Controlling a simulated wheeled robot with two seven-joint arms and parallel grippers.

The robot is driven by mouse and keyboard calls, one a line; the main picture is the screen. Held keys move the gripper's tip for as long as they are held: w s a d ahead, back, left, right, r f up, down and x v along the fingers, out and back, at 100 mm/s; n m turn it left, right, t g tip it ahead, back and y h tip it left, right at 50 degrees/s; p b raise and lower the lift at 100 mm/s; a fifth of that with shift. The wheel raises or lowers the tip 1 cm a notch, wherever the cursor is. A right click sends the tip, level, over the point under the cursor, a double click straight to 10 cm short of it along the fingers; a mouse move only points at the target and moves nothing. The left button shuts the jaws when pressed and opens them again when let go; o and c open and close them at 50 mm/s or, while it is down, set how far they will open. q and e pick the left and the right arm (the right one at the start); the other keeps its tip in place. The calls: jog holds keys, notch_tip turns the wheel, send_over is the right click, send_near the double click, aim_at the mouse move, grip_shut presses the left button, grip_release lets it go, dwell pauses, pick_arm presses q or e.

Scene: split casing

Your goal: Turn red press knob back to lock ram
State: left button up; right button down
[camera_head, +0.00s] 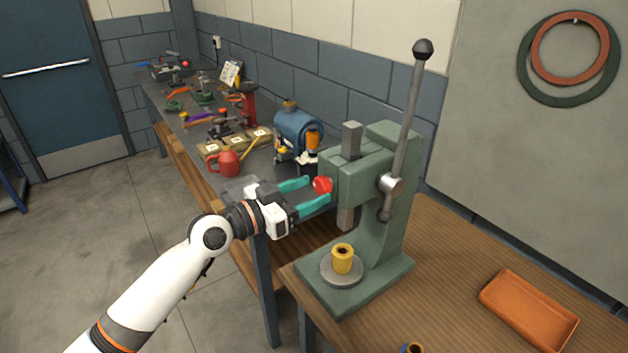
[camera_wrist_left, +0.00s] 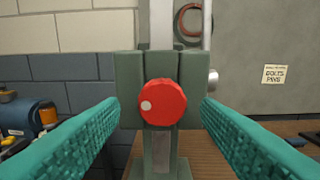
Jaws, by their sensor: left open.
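The red press knob (camera_head: 323,185) sits on the front of the green arbor press (camera_head: 381,223). In the left wrist view the knob (camera_wrist_left: 162,102) faces me, with a pale dot at its left side. My left gripper (camera_head: 318,191) is open, its teal fingers pointing at the knob from the left. In the wrist view the two fingers lie left and right of the knob, with gaps on both sides. The grey ram (camera_head: 346,218) hangs above a yellow bushing (camera_head: 342,259) on a round grey plate. My right gripper is not in view.
The press lever (camera_head: 407,120) stands nearly upright with a black ball on top. An orange tray (camera_head: 528,312) lies at the right of the wooden table. Behind my gripper is a cluttered bench with a red jug (camera_head: 226,162) and a blue tank (camera_head: 297,130).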

pick_arm(q)
jog(key=shift+x, duration=0.85)
jog(key=shift+d, duration=0.15)
jog(key=c, duration=1)
jog(key=shift+f+b, duration=0.15)
jog(key=shift+b, duration=0.35)
jog(key=m+b, duration=0.7)
jog(key=b, duration=0.5)
jog(key=shift+f+m, duration=0.1)
jog(key=shift+m, duration=0.2)
jog(key=shift+w+m+b, duration=0.1)
jog(key=shift+m+b, duration=0.25)
jog(key=shift+m, duration=0.05)
jog(key=shift+m+b, duration=0.6)
jog(key=shift+m, duration=0.3)
jog(key=m, duration=0.2)
jog(key=shift+r+m+b, duration=0.3)
jog(key=shift+m+b, duration=0.05)
jog(key=shift+m, duration=0.05)
jog(key=m, duration=0.3)
jog(key=shift+m+p, duration=0.55)
jog(key=shift+m, duration=0.35)
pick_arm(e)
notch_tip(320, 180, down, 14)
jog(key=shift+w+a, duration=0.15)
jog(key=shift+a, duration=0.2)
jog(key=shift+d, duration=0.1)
